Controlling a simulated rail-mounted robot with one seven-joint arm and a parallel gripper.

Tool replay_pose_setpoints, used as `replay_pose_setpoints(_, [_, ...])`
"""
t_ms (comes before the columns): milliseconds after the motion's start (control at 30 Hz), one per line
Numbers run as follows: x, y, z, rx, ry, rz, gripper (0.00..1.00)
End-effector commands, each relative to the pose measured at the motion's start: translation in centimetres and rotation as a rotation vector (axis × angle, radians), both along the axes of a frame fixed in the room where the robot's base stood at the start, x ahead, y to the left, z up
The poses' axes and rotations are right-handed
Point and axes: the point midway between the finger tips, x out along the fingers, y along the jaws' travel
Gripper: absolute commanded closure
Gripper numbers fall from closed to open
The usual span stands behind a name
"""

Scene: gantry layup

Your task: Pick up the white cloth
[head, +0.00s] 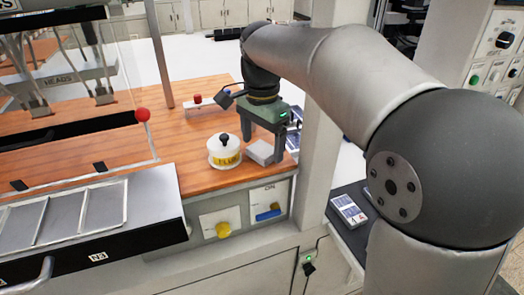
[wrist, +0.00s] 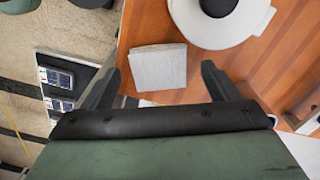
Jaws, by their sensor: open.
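The white cloth (head: 262,152) is a small folded, pale grey-white square. It lies on the wooden bench top near its right front edge. In the wrist view the cloth (wrist: 158,68) lies ahead of and between my two fingers. My gripper (head: 262,142) is open and points down over the cloth, with a finger on either side in the head view. The gripper also shows in the wrist view (wrist: 158,84), with its fingers spread and nothing between them held. The height of the fingertips above the bench is hard to tell.
A white round pot (head: 224,158) with a black knob stands just left of the cloth; it is close by in the wrist view too (wrist: 222,22). A red-topped item (head: 198,103) is behind. A tray drawer (head: 75,215) is at left. A dark side shelf (head: 350,215) holds printed cards.

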Motion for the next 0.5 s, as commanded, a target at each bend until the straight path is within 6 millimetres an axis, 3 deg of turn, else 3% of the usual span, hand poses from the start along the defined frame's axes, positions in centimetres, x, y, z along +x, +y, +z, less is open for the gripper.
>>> replay_pose_setpoints(100, [-0.01, -0.01, -1.05, -0.001, 0.001, 0.0, 0.18])
replay_pose_setpoints(333, [0.0, -0.01, -1.25, 0.0, 0.0, 0.0, 0.18])
replay_pose_setpoints(367, [0.0, -0.01, -1.24, 0.0, 0.0, 0.0, 0.24])
replay_pose_setpoints(500, [0.01, -0.02, -1.22, 0.0, 0.0, 0.0, 0.63])
